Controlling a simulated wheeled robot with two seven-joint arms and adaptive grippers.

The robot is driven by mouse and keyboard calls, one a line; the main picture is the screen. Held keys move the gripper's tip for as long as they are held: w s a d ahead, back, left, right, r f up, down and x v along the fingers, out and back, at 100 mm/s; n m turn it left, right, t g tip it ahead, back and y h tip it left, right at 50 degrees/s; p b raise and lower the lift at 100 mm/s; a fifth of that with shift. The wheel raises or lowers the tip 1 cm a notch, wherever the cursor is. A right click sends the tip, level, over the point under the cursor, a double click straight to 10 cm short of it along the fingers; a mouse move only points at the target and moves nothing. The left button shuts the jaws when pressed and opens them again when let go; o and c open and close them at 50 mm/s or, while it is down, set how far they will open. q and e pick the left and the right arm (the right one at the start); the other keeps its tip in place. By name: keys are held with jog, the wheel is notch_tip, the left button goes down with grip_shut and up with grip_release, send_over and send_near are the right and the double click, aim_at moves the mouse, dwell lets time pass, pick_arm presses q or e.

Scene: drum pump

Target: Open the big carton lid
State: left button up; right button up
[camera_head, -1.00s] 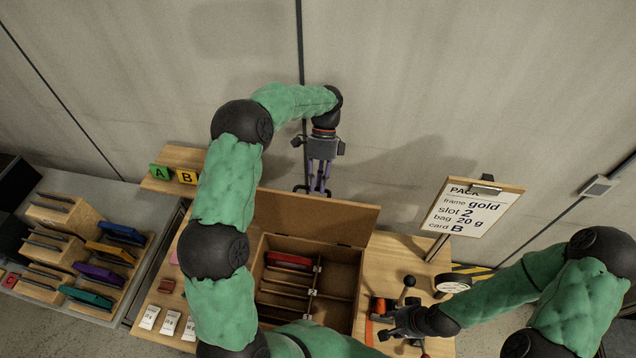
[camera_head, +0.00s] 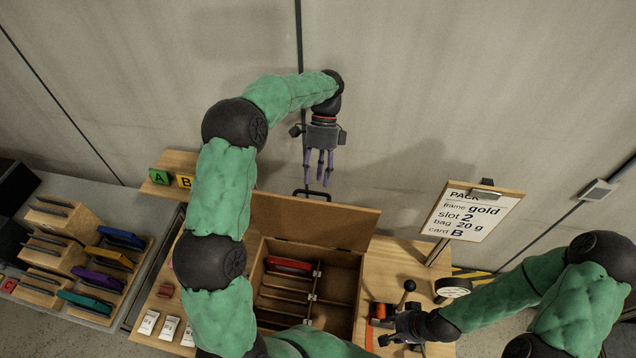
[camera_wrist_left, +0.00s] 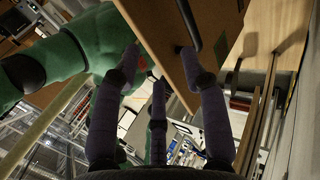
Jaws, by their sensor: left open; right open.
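The big carton (camera_head: 338,311) stands on the wooden table with its lid (camera_head: 312,222) raised at the back, so its inside shows. A dark handle (camera_head: 308,192) sits at the lid's top edge. My left gripper (camera_head: 319,180) is open and empty, just above and behind the lid's upper edge. In the left wrist view the lid (camera_wrist_left: 205,30) and its dark handle (camera_wrist_left: 190,40) are close to the purple fingers, which do not hold it. My right gripper (camera_head: 385,325) is open near the lever device at the carton's right.
Inside the carton are dividers and a red item (camera_head: 289,266). A sign board (camera_head: 474,215) stands at the right, near a round gauge (camera_head: 453,287). Colored frames in wooden racks (camera_head: 97,278) and white cards (camera_head: 168,328) lie at the left. The wall is close behind.

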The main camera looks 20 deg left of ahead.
pick_arm(q)
jog(key=shift+r, duration=1.8)
